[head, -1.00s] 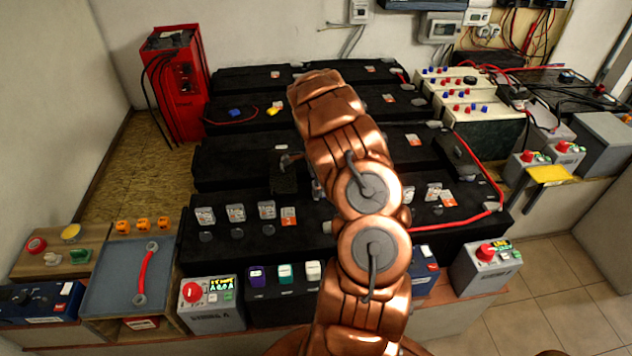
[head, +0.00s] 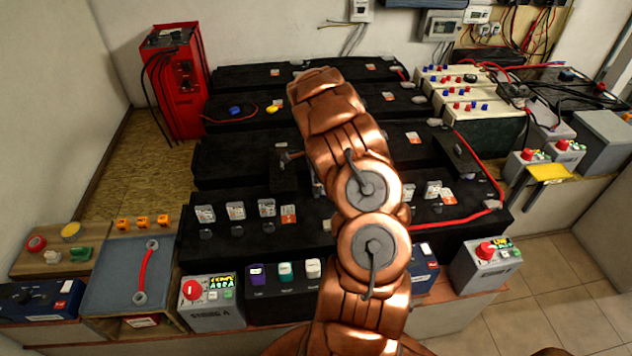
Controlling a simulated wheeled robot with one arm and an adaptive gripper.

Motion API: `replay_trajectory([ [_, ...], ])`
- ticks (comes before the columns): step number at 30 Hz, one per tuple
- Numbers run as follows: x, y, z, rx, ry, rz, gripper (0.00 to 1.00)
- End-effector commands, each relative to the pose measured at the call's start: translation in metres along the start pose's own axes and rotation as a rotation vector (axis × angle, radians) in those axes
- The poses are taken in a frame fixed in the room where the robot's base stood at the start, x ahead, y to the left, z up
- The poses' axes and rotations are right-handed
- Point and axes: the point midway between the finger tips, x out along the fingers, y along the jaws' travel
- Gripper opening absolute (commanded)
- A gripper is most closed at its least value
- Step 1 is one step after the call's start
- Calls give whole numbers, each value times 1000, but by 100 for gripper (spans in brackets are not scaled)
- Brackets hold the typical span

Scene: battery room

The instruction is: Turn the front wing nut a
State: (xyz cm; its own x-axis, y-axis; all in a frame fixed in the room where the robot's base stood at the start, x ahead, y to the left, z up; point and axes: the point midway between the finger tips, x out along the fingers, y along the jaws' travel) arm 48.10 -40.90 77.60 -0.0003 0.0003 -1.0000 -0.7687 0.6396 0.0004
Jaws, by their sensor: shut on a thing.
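My copper-coloured arm rises from the bottom middle and reaches over the black batteries in the head view. My gripper (head: 289,159) shows only in part as a small dark and grey shape left of the arm, low over a black battery (head: 235,160) in the middle rows. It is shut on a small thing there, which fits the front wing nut. The nut itself is too small and too covered to make out, and its angle cannot be told. The arm hides part of the battery tops.
A red cable (head: 460,217) runs along the right side of the batteries. A red charger (head: 175,85) stands at the back left. A grey tray (head: 115,285) with a red lead lies front left. Grey boxes with red knobs stand along the front edge.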

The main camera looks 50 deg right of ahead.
Motion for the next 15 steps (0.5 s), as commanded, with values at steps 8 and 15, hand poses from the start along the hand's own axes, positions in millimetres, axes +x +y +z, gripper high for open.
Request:
replay_trajectory([
  [8, 4, -1, 2, -92, -2, -2, 28],
  [15, 5, -3, 2, -274, -2, -5, 28],
])
